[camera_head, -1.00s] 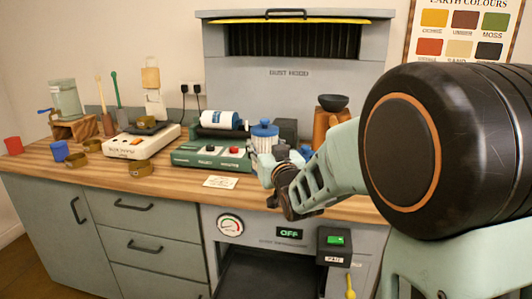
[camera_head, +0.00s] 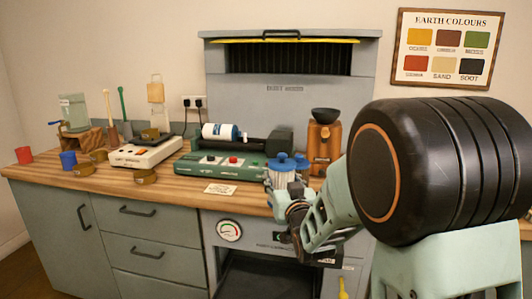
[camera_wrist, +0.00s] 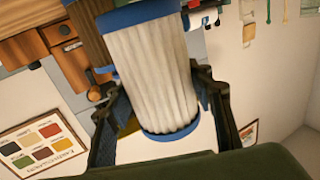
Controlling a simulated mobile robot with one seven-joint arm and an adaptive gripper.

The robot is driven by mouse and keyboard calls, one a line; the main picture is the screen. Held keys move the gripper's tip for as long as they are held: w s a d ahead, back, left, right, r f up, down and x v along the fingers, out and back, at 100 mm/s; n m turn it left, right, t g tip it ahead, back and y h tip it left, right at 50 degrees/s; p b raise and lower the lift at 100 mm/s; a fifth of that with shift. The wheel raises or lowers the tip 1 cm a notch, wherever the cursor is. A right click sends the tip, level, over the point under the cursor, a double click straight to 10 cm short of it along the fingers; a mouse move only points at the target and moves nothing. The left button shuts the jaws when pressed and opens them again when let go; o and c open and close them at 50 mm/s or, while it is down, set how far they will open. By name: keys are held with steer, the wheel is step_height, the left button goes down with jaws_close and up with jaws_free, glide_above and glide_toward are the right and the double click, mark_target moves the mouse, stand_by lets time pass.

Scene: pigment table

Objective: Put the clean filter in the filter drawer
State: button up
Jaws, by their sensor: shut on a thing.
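The clean filter is a white pleated cylinder with blue end caps (camera_wrist: 152,72), filling the middle of the wrist view. My gripper (camera_wrist: 160,95) is shut on it, with one dark finger on each side. In the head view, my gripper (camera_head: 291,192) is in front of the worktop's front edge, and the filter (camera_head: 281,170) shows above its fingers. A brownish pleated thing with a blue cap (camera_wrist: 90,35) is behind the filter in the wrist view. A dark open recess (camera_head: 262,278) lies under the gauge panel; I cannot tell whether it is the filter drawer.
The wooden worktop (camera_head: 190,193) carries a green machine (camera_head: 215,166), a white scale (camera_head: 142,155), an orange grinder (camera_head: 324,140) and several small pots. The dust hood (camera_head: 290,95) stands behind. The cabinet drawers (camera_head: 150,219) at left are closed. Floor shows at lower left.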

steer(key=s+d+f+m+h, duration=0.25)
steer(key=s+d+f, duration=0.35)
steer(key=d+f, duration=0.35)
step_height(320, 180, up, 24)
steer(key=p, duration=2.4)
steer(key=shift+s+r+n+h, duration=0.15)
steer(key=shift+n+h, duration=0.2)
